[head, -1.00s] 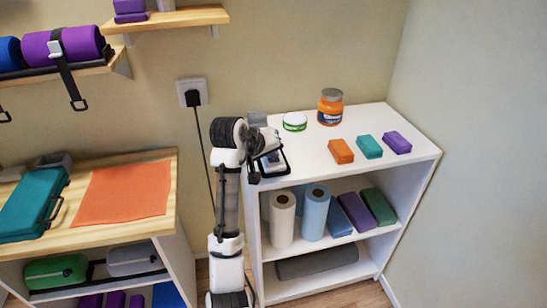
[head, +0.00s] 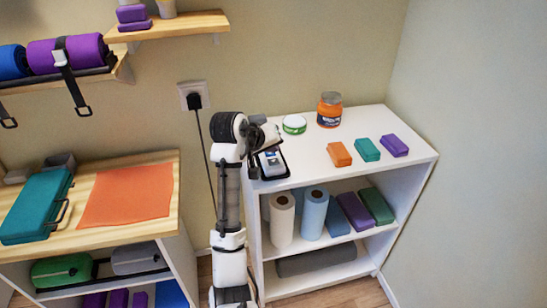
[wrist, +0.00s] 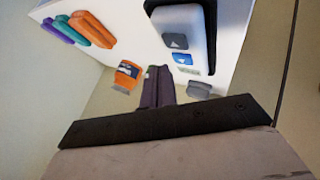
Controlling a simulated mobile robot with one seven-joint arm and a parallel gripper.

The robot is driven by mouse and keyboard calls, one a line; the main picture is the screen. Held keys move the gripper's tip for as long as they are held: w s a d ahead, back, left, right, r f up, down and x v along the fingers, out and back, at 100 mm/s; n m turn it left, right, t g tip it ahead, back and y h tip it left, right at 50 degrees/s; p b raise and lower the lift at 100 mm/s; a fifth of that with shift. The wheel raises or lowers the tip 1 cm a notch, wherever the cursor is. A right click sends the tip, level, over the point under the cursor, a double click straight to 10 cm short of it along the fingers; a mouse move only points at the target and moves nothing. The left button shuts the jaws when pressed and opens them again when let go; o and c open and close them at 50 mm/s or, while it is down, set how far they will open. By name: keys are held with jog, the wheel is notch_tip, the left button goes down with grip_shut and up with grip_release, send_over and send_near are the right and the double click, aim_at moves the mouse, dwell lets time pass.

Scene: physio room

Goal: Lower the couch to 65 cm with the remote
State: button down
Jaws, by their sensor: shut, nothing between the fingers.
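The remote (head: 272,160) is a pale handset in a dark holder, lying at the left front corner of the white shelf top. In the wrist view the remote (wrist: 181,22) shows a grey button (wrist: 176,41) and a blue button (wrist: 182,59), each with a light arrow mark, and a small pale label below them. My gripper (head: 266,146) is just above and behind the remote. In the wrist view its dark fingers (wrist: 159,72) are closed together and empty, pointing beside the blue button; I cannot tell whether they touch anything. The couch is not in view.
A wooden cabinet (head: 160,157) stands left. A wall socket with a cable (head: 194,97) is behind my arm.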

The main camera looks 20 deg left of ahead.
aim_at(271, 163)
notch_tip(271, 163, up, 4)
jog(key=p, duration=0.2)
jog(key=shift+f+p, duration=0.15)
jog(key=shift+p, duration=0.2)
jog(key=shift+f, duration=0.1)
dwell(0.5)
